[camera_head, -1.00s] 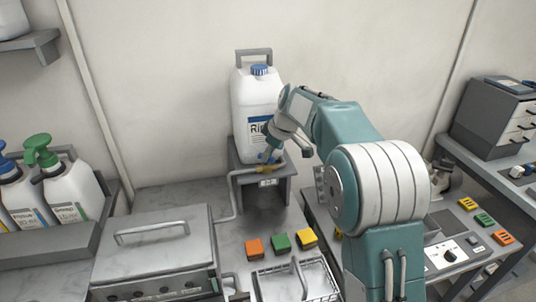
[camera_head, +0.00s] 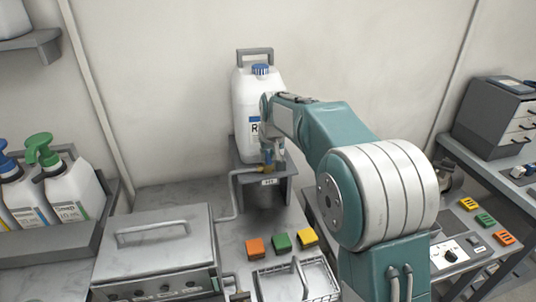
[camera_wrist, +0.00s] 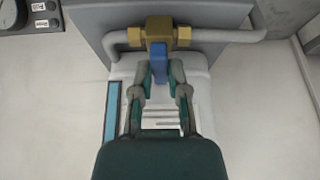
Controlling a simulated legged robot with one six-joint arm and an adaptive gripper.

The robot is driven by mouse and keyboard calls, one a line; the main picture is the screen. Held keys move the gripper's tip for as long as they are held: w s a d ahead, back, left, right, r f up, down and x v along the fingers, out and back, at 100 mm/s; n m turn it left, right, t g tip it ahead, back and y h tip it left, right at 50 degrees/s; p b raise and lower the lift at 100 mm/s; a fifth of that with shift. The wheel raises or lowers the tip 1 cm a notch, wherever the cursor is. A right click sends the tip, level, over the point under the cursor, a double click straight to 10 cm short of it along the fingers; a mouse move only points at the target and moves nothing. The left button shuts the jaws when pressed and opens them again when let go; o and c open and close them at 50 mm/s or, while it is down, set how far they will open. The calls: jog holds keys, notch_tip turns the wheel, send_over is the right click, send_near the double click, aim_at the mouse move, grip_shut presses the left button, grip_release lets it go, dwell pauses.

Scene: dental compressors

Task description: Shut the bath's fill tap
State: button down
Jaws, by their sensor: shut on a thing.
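The fill tap has a brass body (camera_wrist: 158,30) and a blue lever (camera_wrist: 158,64), joined to a grey pipe on both sides. In the head view the brass body (camera_head: 247,172) sits at a grey stand below a white jug. My gripper (camera_wrist: 158,80) has its two fingers on either side of the blue lever, shut on it. In the head view my gripper (camera_head: 269,148) points down at the tap and partly hides the lever. The bath (camera_head: 158,236) appears to be the lidded metal box at the left, with knobs on its front.
The white jug (camera_head: 250,95) stands on the grey stand (camera_head: 285,168), close behind my gripper. Orange, green and yellow blocks (camera_head: 282,241) and a wire basket (camera_head: 298,282) lie in front. Pump bottles (camera_head: 65,190) stand far left. The counter between bath and wall is clear.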

jog(key=shift+f+m, duration=0.1)
jog(key=shift+m, duration=0.2)
dwell(0.4)
jog(key=c, duration=0.6)
grip_release()
jog(key=shift+c, duration=0.2)
jog(key=shift+a, duration=0.1)
jog(key=a+v, duration=0.1)
jog(key=v, duration=1)
jog(key=shift+d+r, duration=0.3)
jog(key=shift+r, duration=0.15)
jog(key=shift+s, duration=0.25)
